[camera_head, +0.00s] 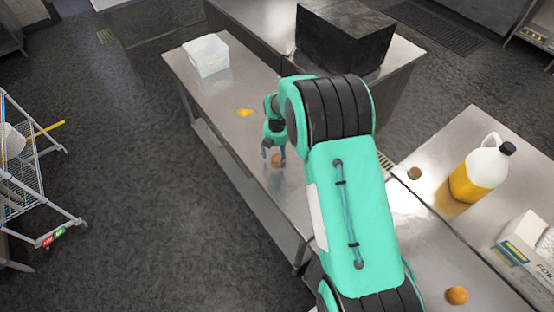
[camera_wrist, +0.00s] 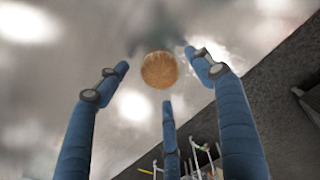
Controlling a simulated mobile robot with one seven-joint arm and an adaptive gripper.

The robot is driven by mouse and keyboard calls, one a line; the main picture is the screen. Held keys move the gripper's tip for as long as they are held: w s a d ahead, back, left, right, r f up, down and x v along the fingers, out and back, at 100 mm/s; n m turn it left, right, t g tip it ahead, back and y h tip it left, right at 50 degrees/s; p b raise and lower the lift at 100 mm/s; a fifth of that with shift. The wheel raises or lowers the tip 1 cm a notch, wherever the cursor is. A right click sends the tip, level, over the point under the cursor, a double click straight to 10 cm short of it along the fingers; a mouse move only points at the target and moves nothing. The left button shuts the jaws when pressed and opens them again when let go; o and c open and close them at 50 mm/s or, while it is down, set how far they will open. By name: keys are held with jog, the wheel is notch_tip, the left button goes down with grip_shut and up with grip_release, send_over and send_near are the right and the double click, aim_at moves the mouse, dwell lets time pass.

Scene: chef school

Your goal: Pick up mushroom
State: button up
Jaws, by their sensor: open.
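A round, tan-brown thing, which I take as the mushroom (camera_head: 277,160), sits on the steel table below my gripper. In the wrist view the mushroom (camera_wrist: 159,70) shows as a textured brown ball between the fingertips, with its far side hidden. My gripper (camera_head: 274,152) points down over it, fingers spread. In the wrist view the three blue fingers of my gripper (camera_wrist: 160,80) stand apart around the ball, with gaps visible. I cannot tell how far above the tabletop the tips are.
The steel table (camera_head: 222,93) also holds a yellow item (camera_head: 244,112) and a white tub (camera_head: 206,55). A black box (camera_head: 345,35) stands behind. On the right counter are a jug (camera_head: 479,175), a foil box (camera_head: 525,240) and two round brown items (camera_head: 414,173) (camera_head: 456,295). A wire cart (camera_head: 30,170) stands left.

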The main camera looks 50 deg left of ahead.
jog(key=shift+f, duration=0.9)
jog(key=shift+c, duration=0.5)
jog(key=c, duration=1.1)
